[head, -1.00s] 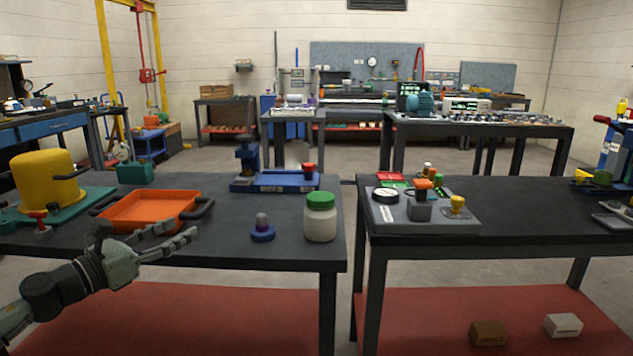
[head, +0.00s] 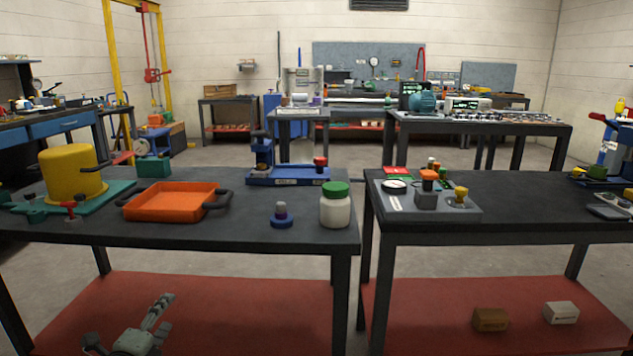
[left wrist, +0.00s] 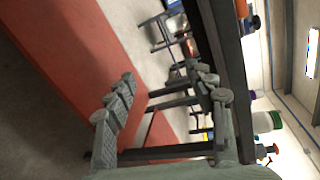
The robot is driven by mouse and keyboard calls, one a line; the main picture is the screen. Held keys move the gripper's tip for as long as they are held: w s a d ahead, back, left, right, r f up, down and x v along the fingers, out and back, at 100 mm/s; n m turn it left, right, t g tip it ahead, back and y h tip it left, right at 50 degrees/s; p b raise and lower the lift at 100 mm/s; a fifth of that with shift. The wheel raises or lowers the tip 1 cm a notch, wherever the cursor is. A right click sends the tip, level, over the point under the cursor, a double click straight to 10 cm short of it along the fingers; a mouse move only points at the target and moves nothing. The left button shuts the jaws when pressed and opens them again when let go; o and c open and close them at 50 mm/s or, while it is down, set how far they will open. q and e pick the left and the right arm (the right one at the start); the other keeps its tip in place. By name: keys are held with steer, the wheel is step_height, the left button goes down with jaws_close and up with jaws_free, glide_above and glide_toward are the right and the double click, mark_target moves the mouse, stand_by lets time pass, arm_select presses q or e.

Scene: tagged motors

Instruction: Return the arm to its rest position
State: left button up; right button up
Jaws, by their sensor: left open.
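My left gripper (head: 128,322) is low in the head view, in front of the red lower shelf (head: 240,310) of the left table. Its fingers are spread and empty. In the left wrist view its fingers (left wrist: 163,80) stand wide apart with nothing between them. That view is tilted, with the red shelf at left and the dark table edge at right. My right gripper is not in view.
The left table (head: 200,235) holds a yellow pot (head: 72,172), an orange tray (head: 172,203), a blue-based knob (head: 281,217), a green-lidded jar (head: 335,207) and a blue fixture (head: 288,176). A right table (head: 520,225) stands beside it across a narrow gap.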

arm_select(q)
steer(key=s+f+n+g+y, duration=0.2)
steer(key=s+f+n+g, duration=0.5)
steer(key=s+f+n, duration=0.85)
steer(key=s+d+f+n+g, duration=0.1)
steer(key=s+d+f+g, duration=0.2)
steer(key=s+f, duration=0.4)
steer(key=s+d+f+n+g+h, duration=0.1)
steer(key=s+d+f+n+g, duration=0.1)
steer(key=s+f, duration=0.6)
steer(key=s+d+g, duration=0.1)
steer(key=s, duration=0.1)
steer(key=shift+s, duration=0.4)
steer(key=shift+n, duration=0.25)
